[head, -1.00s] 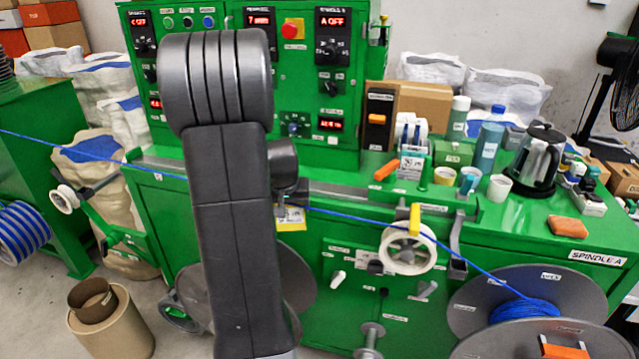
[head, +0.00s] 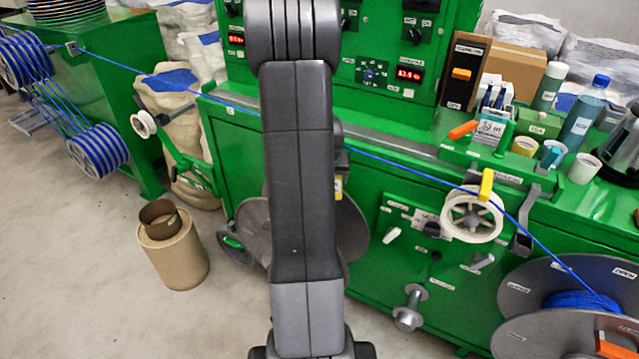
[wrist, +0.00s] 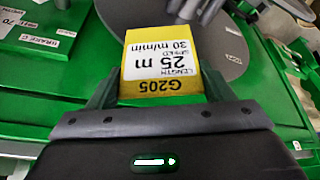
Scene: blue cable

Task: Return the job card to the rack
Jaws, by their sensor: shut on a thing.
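The job card (wrist: 160,62) is yellow with a white label reading G205, length 25 m, speed 30 m/min; the text is upside down in the wrist view. My gripper (wrist: 160,90) is shut on it, a finger at each side. In the head view my arm hides the gripper, and only a small yellow edge of the card (head: 338,187) shows, in front of the green machine. I cannot tell for sure which fixture is the rack; a dark upright panel with an orange piece (head: 465,75) stands on the machine's ledge.
A blue cable (head: 400,165) runs across the machine front, over a white pulley (head: 472,215) to a grey reel (head: 540,285) at right.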

